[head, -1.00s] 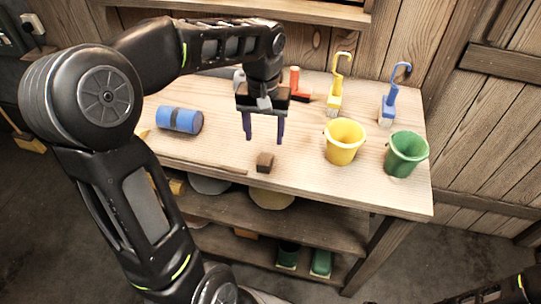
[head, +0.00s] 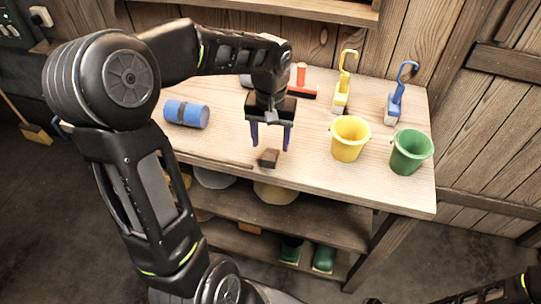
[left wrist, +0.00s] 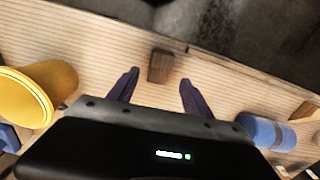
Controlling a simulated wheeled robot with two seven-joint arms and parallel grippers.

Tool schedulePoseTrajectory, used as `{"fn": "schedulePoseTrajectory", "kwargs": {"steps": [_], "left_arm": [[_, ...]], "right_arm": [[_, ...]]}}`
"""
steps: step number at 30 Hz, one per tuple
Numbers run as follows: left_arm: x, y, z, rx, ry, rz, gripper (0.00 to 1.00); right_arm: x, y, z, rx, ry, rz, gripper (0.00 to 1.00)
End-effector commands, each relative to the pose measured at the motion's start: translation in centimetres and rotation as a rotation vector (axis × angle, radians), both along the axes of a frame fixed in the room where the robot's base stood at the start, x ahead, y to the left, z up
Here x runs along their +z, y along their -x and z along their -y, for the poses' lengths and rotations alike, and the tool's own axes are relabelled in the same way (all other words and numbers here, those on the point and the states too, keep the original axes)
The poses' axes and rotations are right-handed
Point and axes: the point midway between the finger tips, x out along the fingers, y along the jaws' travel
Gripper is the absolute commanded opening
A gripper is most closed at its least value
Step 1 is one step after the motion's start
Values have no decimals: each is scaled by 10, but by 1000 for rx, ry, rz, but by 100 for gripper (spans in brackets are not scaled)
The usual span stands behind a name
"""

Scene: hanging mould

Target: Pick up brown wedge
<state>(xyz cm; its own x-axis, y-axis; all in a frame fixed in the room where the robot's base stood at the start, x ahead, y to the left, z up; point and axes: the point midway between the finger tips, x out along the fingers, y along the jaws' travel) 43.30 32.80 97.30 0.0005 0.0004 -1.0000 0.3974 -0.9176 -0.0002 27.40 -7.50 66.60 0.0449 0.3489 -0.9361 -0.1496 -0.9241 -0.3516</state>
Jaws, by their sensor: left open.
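The brown wedge (head: 268,158) is a small dark block lying on the wooden table near its front edge. In the left wrist view the wedge (left wrist: 160,66) sits just beyond and between the fingertips. My left gripper (head: 270,148) is open and empty, its two dark fingers pointing down close above and behind the wedge. In the left wrist view the gripper's fingers (left wrist: 158,78) are spread wider than the wedge. They do not appear to touch it. My right gripper does not show; only a bit of an arm is at the lower right corner.
A yellow bucket (head: 349,139) and a green bucket (head: 411,152) stand right of the wedge. A blue cylinder (head: 187,114) lies to the left. Yellow and blue hooked tools (head: 343,84) and a red-topped item (head: 301,78) are at the back. The wooden table (head: 310,172) is clear around the wedge.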

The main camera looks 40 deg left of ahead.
Motion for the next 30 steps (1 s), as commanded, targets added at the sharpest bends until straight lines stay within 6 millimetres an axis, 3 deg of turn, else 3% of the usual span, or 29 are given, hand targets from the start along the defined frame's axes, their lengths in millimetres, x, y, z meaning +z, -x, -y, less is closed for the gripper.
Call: {"fn": "schedulePoseTrajectory", "kwargs": {"steps": [6, 9, 26, 30], "left_arm": [[-31, 0, 1, 0, 1, -5, 58], [-38, -1, 2, 0, 1, -2, 58], [-38, -1, 1, -1, 0, 0, 58], [-38, -1, 2, -1, 0, 0, 49]], "right_arm": [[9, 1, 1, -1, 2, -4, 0], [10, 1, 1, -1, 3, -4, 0], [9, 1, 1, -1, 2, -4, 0], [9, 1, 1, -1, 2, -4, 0]]}}
